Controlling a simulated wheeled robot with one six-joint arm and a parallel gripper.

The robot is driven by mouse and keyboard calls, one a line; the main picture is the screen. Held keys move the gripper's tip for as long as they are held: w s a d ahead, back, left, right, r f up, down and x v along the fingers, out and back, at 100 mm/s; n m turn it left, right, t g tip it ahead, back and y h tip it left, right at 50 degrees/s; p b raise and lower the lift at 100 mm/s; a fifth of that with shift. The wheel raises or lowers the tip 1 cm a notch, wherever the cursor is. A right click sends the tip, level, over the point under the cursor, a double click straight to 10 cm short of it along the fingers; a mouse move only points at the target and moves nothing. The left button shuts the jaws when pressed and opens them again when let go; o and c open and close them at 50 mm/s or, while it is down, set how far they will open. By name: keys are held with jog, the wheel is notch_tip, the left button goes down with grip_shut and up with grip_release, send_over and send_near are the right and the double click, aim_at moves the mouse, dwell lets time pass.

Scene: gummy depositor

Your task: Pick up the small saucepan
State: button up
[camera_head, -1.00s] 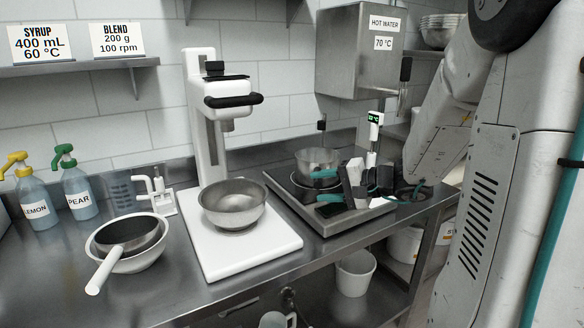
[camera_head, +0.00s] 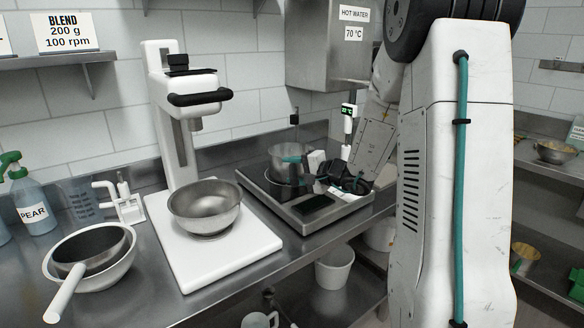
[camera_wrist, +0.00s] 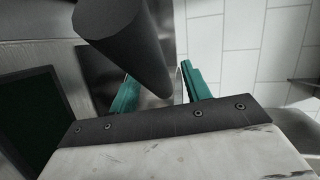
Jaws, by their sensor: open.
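A small metal saucepan (camera_head: 286,150) stands on the hot plate in the head view, partly hidden by my gripper (camera_head: 304,173). My gripper has teal fingers and is right up at the saucepan's near right side. In the wrist view, my gripper (camera_wrist: 159,80) is open, with its two teal fingers apart. A thick dark cylinder (camera_wrist: 125,45), which looks like the saucepan's handle, runs from the top down toward the space between the fingers. I cannot tell whether a finger touches it.
The hot plate (camera_head: 318,215) sits on the steel counter. Left of it is a white stand mixer (camera_head: 172,130) with a steel bowl (camera_head: 204,208) on its base. A white-handled pan (camera_head: 68,290) lies in a bowl at front left. A hot water box (camera_head: 325,55) hangs behind.

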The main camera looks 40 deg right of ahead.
grip_shut()
jog(key=shift+r, duration=0.1)
jog(key=shift+d, duration=0.1)
